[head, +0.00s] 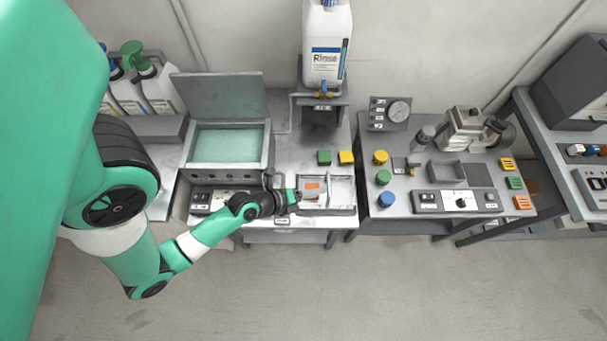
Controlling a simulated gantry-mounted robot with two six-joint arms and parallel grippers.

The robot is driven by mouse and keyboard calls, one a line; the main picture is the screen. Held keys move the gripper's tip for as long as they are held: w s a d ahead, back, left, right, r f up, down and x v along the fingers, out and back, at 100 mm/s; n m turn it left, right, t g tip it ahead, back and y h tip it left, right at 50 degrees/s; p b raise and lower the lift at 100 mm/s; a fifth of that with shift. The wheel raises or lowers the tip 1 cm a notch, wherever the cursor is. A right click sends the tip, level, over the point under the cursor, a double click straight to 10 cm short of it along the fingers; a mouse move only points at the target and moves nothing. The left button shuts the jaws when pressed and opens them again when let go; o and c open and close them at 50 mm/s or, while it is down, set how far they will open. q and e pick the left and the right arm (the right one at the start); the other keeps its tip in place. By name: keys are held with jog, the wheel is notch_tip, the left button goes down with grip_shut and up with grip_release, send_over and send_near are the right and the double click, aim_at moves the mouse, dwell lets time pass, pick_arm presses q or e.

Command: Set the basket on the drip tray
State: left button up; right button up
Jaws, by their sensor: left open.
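The drip tray (342,193) is a pale, shallow tray at the front right of the middle bench. A small grey basket with an orange patch (312,187) appears to sit on the left half of the tray; its underside is hidden, so I cannot tell whether it rests flat. My left gripper (299,194) is open at the basket's left side, very close to it. I cannot tell whether the fingers touch it. My right gripper is out of view.
An open-lidded bath with teal liquid (228,146) stands left of the tray. A white bottle (326,45) stands on a raised stand. The right bench (407,205) holds a compressor (467,128) and coloured knobs.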

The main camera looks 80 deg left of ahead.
pick_arm(q)
jog(key=b+v, duration=0.1)
jog(key=v, duration=0.6)
jog(key=shift+s+r, duration=0.2)
jog(key=shift+s, duration=0.05)
jog(key=shift+w, duration=0.1)
jog(key=w+a+r+n+t, duration=0.2)
jog(key=w+a+r, duration=0.3)
jog(key=w+r, duration=0.25)
jog(key=w+d+r+n+t+h, duration=0.1)
jog(key=w+r+n+t, duration=0.15)
jog(key=w+r, duration=0.7)
jog(key=w+d+r+n+t, duration=0.2)
jog(key=w+r+t, duration=0.3)
jog(key=r, duration=0.8)
jog(key=s+d+r+n+t+h, duration=0.1)
jog(key=d+r+n+t, duration=0.1)
jog(key=r, duration=0.8)
jog(key=d+r+n+t+h, duration=0.2)
jog(key=d+r+n, duration=0.2)
jog(key=d+r, duration=0.3)
jog(key=s+d+r+n+t+h, duration=0.1)
jog(key=d+r+n+t, duration=0.2)
jog(key=r, duration=1.2)
jog(key=shift+s+d+n+h, duration=0.4)
jog(key=shift+d+n, duration=0.15)
jog(key=shift+d, duration=0.65)
